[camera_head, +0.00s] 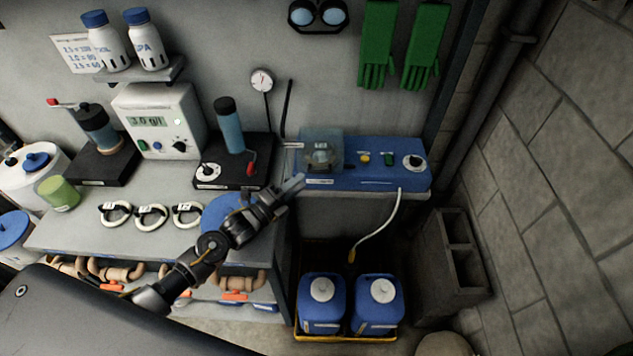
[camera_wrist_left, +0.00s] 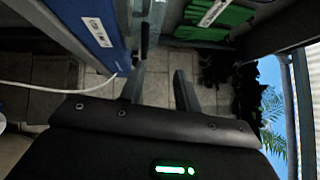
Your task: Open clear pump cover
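The clear pump cover (camera_head: 322,150) is a see-through box over a dark pump head. It sits at the left end of the blue pump unit (camera_head: 375,174) on a wall shelf and looks closed. My left gripper (camera_head: 290,193) is just below and left of the pump unit's front left corner, apart from the cover. In the left wrist view its two fingers (camera_wrist_left: 160,88) are spread with nothing between them. The blue pump unit (camera_wrist_left: 88,22) shows there at upper left, beside one finger. My right gripper is not in view.
A white hose (camera_head: 385,232) hangs from the pump unit toward two blue jugs (camera_head: 323,303) in a yellow tray. A black stand with a blue cylinder (camera_head: 229,130) is left of the cover. A gauge (camera_head: 262,80) is on the wall. Concrete blocks (camera_head: 452,260) stand below right.

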